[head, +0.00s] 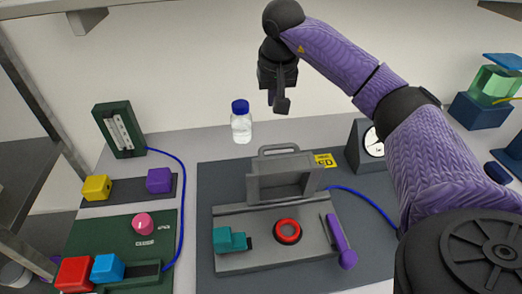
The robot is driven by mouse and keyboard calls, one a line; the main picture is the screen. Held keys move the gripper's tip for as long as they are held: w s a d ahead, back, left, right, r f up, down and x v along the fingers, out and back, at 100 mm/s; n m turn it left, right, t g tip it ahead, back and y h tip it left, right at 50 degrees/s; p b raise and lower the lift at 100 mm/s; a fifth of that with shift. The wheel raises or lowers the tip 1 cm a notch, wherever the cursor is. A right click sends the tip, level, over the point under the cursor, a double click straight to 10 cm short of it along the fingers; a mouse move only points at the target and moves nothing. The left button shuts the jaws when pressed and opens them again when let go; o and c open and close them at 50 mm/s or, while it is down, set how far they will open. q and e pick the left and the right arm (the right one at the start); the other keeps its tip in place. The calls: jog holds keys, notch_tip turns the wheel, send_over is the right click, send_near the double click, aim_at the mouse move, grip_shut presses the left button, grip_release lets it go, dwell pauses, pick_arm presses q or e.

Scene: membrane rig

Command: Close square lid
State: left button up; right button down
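The square lid (281,176) is a grey panel with a loop handle (279,149) along its top edge. It stands raised, open, at the back of the grey membrane rig base (262,259). A red ring (287,231) sits uncovered on the base in front of it. A teal block-like part (228,240) is at the base's left and a purple lever (339,240) at its right. My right gripper (281,106) hangs fingers down above and behind the lid, apart from it and seemingly empty. Its fingers overlap edge-on, hiding any gap. My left gripper is out of view.
A blue-capped bottle (241,128) stands behind the mat (208,190). A dial gauge (367,146) is right of the lid, with a blue cable (366,203) nearby. A green panel (115,231) with coloured blocks lies left. The mat's left strip is clear.

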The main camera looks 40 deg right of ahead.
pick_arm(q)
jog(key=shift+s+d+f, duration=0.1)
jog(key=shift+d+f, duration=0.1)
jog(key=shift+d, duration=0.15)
pick_arm(e)
notch_tip(320, 180, down, 9)
jog(key=s, duration=0.1)
jog(key=shift+s+a+f, duration=0.15)
jog(key=shift+s+a, duration=0.05)
jog(key=shift+a, duration=0.15)
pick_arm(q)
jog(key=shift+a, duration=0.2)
